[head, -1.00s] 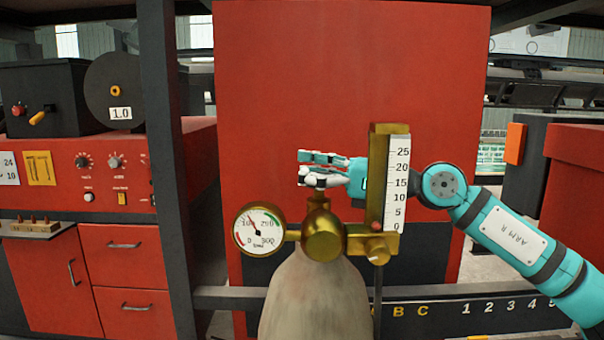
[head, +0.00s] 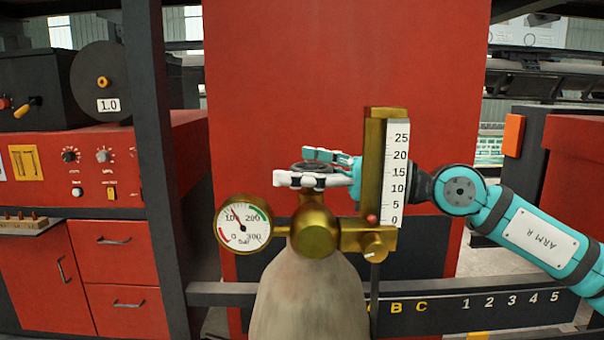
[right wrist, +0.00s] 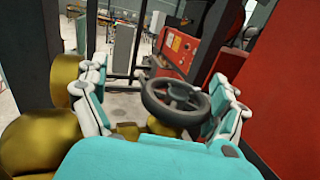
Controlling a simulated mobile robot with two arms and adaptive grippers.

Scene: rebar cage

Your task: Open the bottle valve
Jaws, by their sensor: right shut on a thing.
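The grey gas bottle (head: 308,305) stands upright at the bottom centre of the head view, with a brass valve body (head: 314,232) on top. Its black handwheel (head: 310,167) lies level above the valve and partly hides behind the white finger; it shows clearly in the right wrist view (right wrist: 175,101). My right gripper (head: 300,168) reaches in from the right, behind the flow meter, and is shut on the handwheel, one finger on each side. My left gripper is not in view.
A round gauge (head: 243,225) sticks out left of the valve, its needle near 100. A brass flow meter (head: 372,165) with a white scale stands right of it, close to my right wrist; its red ball sits near 0. A red panel (head: 300,70) stands behind.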

